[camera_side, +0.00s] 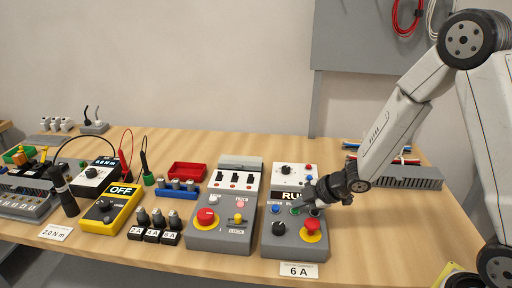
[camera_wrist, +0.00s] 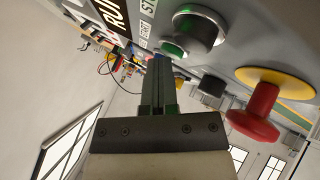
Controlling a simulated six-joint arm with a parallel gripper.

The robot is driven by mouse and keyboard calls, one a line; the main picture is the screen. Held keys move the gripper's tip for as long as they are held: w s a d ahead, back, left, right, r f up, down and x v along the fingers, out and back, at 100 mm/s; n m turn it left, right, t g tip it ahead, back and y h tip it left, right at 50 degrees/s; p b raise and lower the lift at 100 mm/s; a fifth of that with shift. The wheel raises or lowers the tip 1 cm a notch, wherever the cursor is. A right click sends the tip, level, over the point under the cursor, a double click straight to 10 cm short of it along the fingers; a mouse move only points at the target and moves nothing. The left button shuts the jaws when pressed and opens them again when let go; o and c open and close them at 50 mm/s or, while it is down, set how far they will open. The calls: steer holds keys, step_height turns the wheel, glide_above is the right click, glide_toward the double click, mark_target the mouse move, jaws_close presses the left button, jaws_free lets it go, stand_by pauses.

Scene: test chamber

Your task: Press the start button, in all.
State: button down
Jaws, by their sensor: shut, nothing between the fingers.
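The control box (camera_side: 265,240) labelled 6 A stands at the right of the row of devices, with a display (camera_side: 292,196) reading RUN. My gripper (camera_side: 300,207) is shut and empty, low over the box's upper face. In the wrist view my closed fingertips (camera_wrist: 160,62) are right beside a green button (camera_wrist: 174,50), next to small lettering that looks like START. Whether they touch it I cannot tell. A larger silver-ringed button (camera_wrist: 205,26) is beside it. My gripper hides part of the button area in the side view.
A red mushroom button (camera_side: 313,226) on a yellow base and a black knob (camera_side: 279,228) are on the box's near part. Another grey box (camera_side: 225,235) with a red knob stands to the left. A grey finned tray (camera_side: 400,180) lies behind on the right.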

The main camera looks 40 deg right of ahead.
mark_target(299, 210)
steer(key=shift+r, duration=0.8)
steer(key=shift+r, duration=0.15)
steer(key=shift+r, duration=2.35)
steer(key=s+d+m+h, duration=0.1)
steer(key=s+m, duration=0.1)
steer(key=m, duration=0.1)
steer(key=s+d+m+g+h, duration=0.1)
steer(key=s+m+h, duration=0.1)
steer(key=m, duration=0.1)
steer(key=s+d+f+m+g+h, duration=0.1)
steer(key=s+m, duration=0.1)
steer(key=m, duration=0.1)
steer(key=shift+d+h, duration=0.25)
steer(key=shift+h, duration=0.15)
steer(key=s+a+f+m+g, duration=0.1)
steer(key=s+a+m+g, duration=0.1)
steer(key=s+m, duration=0.3)
steer(key=shift+s+a+f+g+y, duration=0.15)
steer(key=shift+s+g+y, duration=0.15)
steer(key=shift+s+g, duration=0.8)
